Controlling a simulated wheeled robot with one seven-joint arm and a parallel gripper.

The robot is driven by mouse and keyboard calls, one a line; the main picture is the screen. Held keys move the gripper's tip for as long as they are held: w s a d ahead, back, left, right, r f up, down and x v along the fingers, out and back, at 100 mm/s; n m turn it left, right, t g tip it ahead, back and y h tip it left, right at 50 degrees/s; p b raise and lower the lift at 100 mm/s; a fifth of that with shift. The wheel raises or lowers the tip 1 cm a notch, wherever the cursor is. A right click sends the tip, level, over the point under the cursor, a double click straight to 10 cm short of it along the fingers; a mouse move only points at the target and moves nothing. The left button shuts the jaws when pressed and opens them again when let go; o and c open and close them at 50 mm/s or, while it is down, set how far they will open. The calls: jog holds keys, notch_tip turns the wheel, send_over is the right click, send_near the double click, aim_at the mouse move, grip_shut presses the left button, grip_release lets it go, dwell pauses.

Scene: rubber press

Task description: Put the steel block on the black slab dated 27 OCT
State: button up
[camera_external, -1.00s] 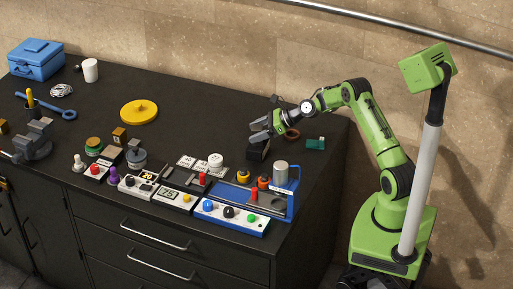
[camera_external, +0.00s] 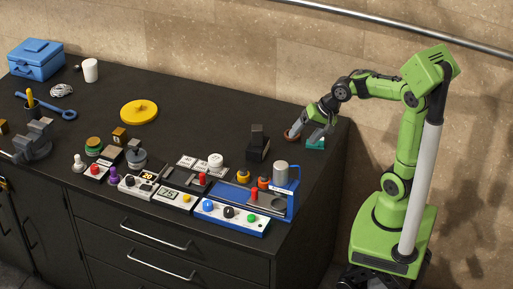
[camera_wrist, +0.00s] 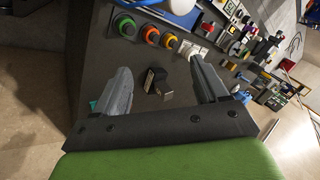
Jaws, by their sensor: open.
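A dark two-part object (camera_external: 257,147) stands right of the middle of the bench, an upright dark piece on a wider black base. It also shows between my fingers in the wrist view (camera_wrist: 154,78), with a lighter face toward me. I cannot tell whether the steel block is part of it. No 27 OCT date is legible, so I cannot single out that slab. My gripper (camera_external: 307,135) is open and empty near the bench's right end, to the right of the dark object and apart from it. Its spread fingers show in the wrist view (camera_wrist: 160,64).
A blue-framed tray (camera_external: 291,207), a grey cylinder (camera_external: 281,173) and several knobs stand along the front. A yellow disc (camera_external: 139,111) lies further left, with bare bench around it.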

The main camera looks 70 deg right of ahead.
jog(key=s+a+n+h, duration=0.1)
jog(key=s+n, duration=0.9)
jog(key=s, duration=0.6)
jog(key=shift+s+a+r+n+h, duration=0.15)
jog(key=shift+s+a+n+h, duration=0.15)
jog(key=shift+s, duration=0.05)
